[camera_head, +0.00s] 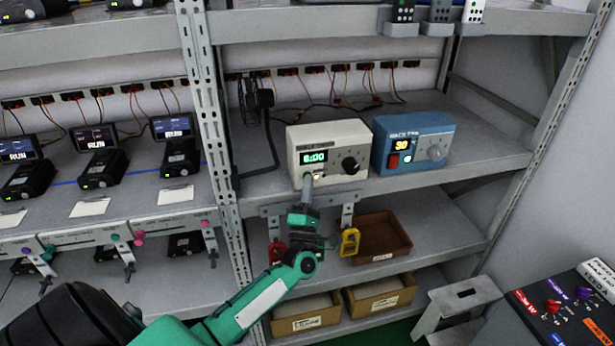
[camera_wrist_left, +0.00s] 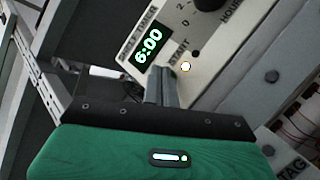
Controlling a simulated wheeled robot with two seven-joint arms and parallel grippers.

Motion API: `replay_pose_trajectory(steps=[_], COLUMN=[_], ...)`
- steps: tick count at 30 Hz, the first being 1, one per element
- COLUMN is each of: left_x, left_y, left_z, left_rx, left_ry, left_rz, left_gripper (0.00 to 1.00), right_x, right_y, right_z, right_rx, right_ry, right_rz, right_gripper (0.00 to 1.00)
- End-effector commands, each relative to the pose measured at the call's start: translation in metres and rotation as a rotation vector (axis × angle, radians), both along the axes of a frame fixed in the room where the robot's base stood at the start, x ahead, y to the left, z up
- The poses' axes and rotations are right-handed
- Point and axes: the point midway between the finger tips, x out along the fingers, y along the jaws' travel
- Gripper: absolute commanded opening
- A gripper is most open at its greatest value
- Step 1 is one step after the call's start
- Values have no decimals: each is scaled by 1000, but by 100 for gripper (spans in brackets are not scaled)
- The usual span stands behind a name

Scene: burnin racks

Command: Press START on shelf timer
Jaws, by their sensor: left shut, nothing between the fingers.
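The cream shelf timer (camera_head: 330,141) stands on the middle shelf and shows 6:00 in green, with a black knob on its right. Its front also fills the upper part of the left wrist view (camera_wrist_left: 225,60). The START button (camera_wrist_left: 185,66) is a small glowing dot beside its printed label, below the display. My left gripper (camera_head: 308,178) is shut and empty, with its fingertips at the lower front of the timer. In the left wrist view the fingertips (camera_wrist_left: 160,72) appear just left of the button. I cannot tell whether they touch the panel. My right gripper is not in view.
A perforated upright (camera_head: 207,110) is to the left. Below hang red and yellow tags (camera_head: 349,242), beside a brown tray (camera_head: 385,224). Several black devices sit on the left shelf.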

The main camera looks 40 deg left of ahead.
Motion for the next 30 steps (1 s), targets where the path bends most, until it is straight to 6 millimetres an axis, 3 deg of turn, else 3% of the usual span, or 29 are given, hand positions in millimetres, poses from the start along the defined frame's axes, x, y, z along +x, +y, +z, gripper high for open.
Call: replay_pose_trajectory(steps=[20, 30], left_x=[-11, -32], left_y=[-13, -37], left_z=[0, 0], left_rx=[0, -2], left_ry=[1, 0], left_rz=[0, 0], left_gripper=[0, 0], right_x=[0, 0], right_y=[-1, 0], right_z=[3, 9], right_rx=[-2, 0], right_ry=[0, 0], right_rz=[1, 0], right_gripper=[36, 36])
